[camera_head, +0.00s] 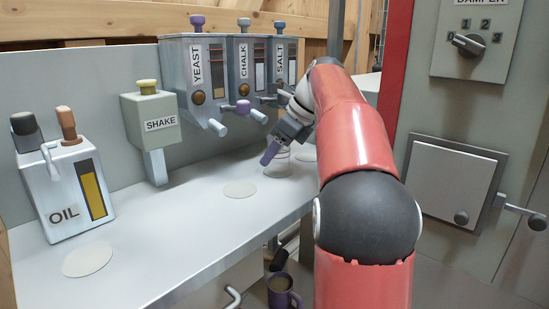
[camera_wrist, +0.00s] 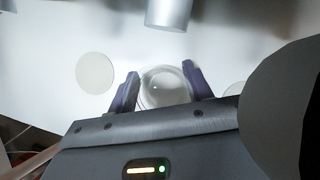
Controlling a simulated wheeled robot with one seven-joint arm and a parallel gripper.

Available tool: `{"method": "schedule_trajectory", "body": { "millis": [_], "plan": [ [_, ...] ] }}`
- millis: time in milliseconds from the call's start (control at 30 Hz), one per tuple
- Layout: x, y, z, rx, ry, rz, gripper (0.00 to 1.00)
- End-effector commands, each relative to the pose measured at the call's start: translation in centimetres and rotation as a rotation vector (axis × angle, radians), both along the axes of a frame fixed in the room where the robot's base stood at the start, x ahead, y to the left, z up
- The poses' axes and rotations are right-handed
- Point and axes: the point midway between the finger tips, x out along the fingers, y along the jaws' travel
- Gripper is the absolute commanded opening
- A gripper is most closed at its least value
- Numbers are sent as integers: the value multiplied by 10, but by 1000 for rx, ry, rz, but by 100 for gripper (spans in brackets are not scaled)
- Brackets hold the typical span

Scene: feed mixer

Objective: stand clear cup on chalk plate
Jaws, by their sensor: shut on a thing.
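The clear cup (camera_wrist: 165,88) is upright between the two purple fingers of my gripper (camera_wrist: 160,86) in the wrist view. My gripper (camera_head: 272,152) is shut on it. In the head view the cup (camera_head: 282,158) is partly hidden by the fingers. It is over the round pale chalk plate (camera_head: 276,169), in front of the dispenser labelled CHALK (camera_head: 243,72). I cannot tell whether the cup's base touches the plate.
Other pale plates lie on the counter: one to the left (camera_head: 240,189), one to the right (camera_head: 303,152) and one by the OIL box (camera_head: 87,260). A dispenser spout (camera_wrist: 168,12) is just beyond the cup.

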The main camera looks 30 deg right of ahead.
Motion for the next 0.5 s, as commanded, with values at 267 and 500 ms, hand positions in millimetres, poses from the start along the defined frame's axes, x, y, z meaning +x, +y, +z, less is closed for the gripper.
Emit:
{"method": "schedule_trajectory", "body": {
  "millis": [267,500],
  "plan": [
    [0,0,-7,0,-2,0,29],
    [0,0,-10,0,-2,0,63]
  ]
}}
